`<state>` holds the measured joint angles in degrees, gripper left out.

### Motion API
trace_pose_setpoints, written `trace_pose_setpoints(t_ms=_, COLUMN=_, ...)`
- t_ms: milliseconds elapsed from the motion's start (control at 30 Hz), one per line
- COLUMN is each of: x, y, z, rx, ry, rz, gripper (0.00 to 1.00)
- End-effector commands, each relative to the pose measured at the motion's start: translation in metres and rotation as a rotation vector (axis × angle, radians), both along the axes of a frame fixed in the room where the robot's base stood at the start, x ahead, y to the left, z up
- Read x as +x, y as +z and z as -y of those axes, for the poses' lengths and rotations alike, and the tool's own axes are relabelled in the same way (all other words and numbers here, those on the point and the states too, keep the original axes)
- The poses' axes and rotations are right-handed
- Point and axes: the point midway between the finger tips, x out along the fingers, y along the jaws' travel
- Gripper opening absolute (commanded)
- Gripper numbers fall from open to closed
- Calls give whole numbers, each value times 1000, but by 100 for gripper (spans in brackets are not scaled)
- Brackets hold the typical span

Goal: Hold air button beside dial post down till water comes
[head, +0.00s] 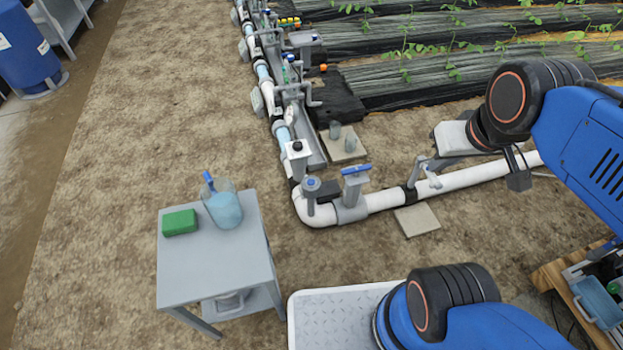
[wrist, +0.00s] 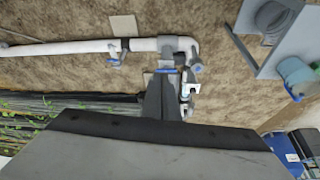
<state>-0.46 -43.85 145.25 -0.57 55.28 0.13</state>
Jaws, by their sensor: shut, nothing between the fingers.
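A white pipe (head: 468,179) bends at an elbow near the picture's middle. A short grey post with a round blue-centred top (head: 311,184) stands at the elbow. Behind it is a grey post with a white top and black knob (head: 297,147). I cannot tell which of these is the dial and which bears the air button. My gripper's pale body shows at the right in the head view, over the pipe side; its fingertips are unclear there. In the wrist view my gripper (wrist: 165,88) is shut and empty, its dark fingers covering part of the pipework. No running water shows.
A blue-handled valve (head: 356,170) stands right of the elbow. A grey table (head: 178,275) at the front left bears a green block (head: 180,222) and a clear jug (head: 223,207). More pipework runs to the back. Bare soil lies left of it.

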Motion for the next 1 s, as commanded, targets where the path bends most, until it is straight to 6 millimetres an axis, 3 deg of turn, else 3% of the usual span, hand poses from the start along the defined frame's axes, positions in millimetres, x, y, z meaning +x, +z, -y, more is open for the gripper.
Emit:
trace_pose_setpoints(t_ms=567, x=23, y=-9, z=5, rx=-83, ry=57, rz=-61, gripper=0)
trace_pose_setpoints(t_ms=1000, x=69, y=-28, z=7, rx=-241, ry=175, rz=-154, gripper=0)
